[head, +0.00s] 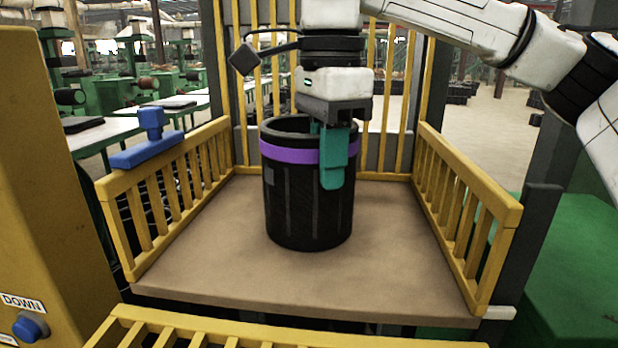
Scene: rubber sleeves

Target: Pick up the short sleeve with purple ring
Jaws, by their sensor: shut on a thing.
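The black sleeve with a purple ring (287,200) stands upright on the brown platform (210,270), near its middle. The purple band runs around it just below the rim. My gripper (328,160) points down over the right part of the sleeve's rim. One teal finger is outside the front wall and the other is partly hidden inside the opening. The gripper is shut on the wall of the sleeve. The sleeve's base appears to rest on the platform, though a small gap would be hard to tell.
Yellow railings stand at the left (170,185), right (465,215), back and front of the platform. A blue object (148,142) sits on the left railing. The platform around the sleeve is clear.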

